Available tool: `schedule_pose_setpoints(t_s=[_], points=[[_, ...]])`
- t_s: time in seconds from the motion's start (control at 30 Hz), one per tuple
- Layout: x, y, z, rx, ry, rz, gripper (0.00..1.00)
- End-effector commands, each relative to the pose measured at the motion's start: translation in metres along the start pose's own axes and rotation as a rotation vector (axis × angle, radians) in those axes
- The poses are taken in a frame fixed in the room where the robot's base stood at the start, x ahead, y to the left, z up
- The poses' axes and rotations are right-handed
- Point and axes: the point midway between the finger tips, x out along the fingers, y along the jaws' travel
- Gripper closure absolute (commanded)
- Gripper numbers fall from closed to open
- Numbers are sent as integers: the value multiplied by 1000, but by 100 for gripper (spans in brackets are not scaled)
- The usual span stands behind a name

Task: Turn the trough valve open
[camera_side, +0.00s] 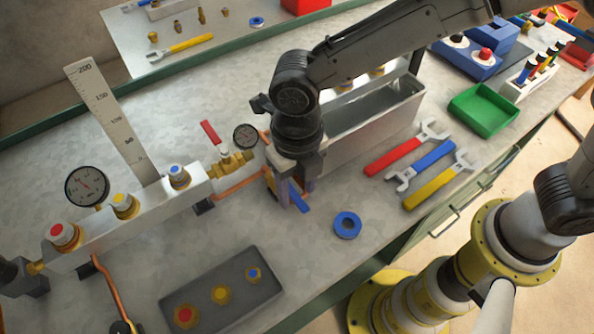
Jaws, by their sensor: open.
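The metal trough (378,122) is a long open-topped grey box at the upper middle. My gripper (291,195) is open and points down at its near left end, in front of a copper pipe. A blue lever handle (301,204) shows at my fingertips and seems to lie between or just beside them. The valve body under this lever is hidden by my fingers, and I cannot tell whether they touch the handle. A second valve with a red lever (210,132) stands to the left on a brass fitting.
A white manifold (145,208) with coloured knobs and a gauge (87,185) runs at the left. A blue tape ring (347,225) lies right of my gripper. Red, blue and yellow wrenches (426,165) lie beyond it. A dark plate (222,292) with knobs lies in front.

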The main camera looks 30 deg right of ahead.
Motion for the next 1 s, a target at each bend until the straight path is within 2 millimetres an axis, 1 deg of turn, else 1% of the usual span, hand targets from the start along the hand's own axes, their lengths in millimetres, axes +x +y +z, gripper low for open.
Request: schedule_pose_setpoints(t_s=[0.17,0.4,0.5,0.6,0.7,0.8,1.0], points=[[-24,1,1,0,-6,6,49],[-76,1,1,0,-6,6,49],[-97,1,1,0,-6,6,49],[-113,0,0,0,-4,4,49],[-125,0,1,0,-4,3,49],[-133,0,0,0,-3,2,49],[-137,0,0,0,-2,2,49]])
